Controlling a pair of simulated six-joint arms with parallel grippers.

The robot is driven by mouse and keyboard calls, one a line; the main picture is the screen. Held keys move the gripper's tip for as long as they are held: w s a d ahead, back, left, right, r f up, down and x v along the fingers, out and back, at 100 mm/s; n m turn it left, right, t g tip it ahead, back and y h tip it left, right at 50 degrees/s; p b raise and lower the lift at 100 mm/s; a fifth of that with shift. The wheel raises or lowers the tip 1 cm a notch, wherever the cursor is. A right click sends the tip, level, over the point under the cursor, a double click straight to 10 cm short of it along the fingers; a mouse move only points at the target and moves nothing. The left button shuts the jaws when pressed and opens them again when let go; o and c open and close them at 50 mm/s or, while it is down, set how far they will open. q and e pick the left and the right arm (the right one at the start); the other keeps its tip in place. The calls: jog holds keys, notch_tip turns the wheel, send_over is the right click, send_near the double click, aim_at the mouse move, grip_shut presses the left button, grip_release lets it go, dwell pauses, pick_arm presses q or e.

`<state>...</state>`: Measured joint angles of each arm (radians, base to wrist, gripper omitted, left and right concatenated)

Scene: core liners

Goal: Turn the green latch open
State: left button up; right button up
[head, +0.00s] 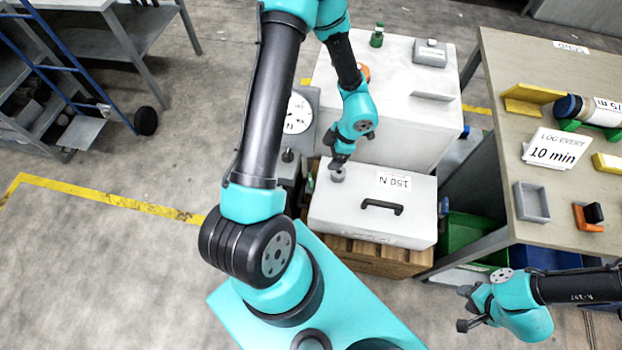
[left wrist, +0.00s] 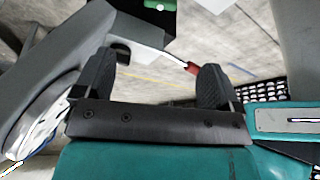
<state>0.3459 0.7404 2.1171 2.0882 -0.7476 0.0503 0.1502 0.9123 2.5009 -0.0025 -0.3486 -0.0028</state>
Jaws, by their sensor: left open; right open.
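A small green part (head: 376,36), which may be the green latch, stands on top of the large white chest at the back. A green piece with a pale dot also shows at the top edge of the left wrist view (left wrist: 160,4); I cannot tell if it is the same part. My left gripper (head: 338,170) is over the left end of the white case, well in front of the green part. In the left wrist view its two fingers (left wrist: 153,85) are spread with nothing held between them. My right gripper (head: 466,307) is open and empty at lower right.
The white case (head: 340,213) with a black handle rests on a wooden crate (head: 375,258). A round dial (head: 298,113) stands left of the white chest (head: 400,120). A workbench (head: 560,232) with trays and a sign is at right. Open floor lies left.

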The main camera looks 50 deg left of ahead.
aim_at(311, 180)
pick_arm(q)
jog(key=shift+w+n, duration=0.1)
jog(key=shift+n, duration=0.2)
jog(key=x, duration=1.7)
jog(key=shift+f, duration=0.15)
jog(key=c, duration=0.9)
jog(key=shift+s+m+t+y, duration=0.1)
jog(key=shift+m+t+y, duration=0.2)
jog(key=shift+m, duration=0.9)
jog(key=shift+s+m+t+y, duration=0.2)
jog(key=shift+m+y, duration=0.2)
jog(key=shift+m, duration=0.8)
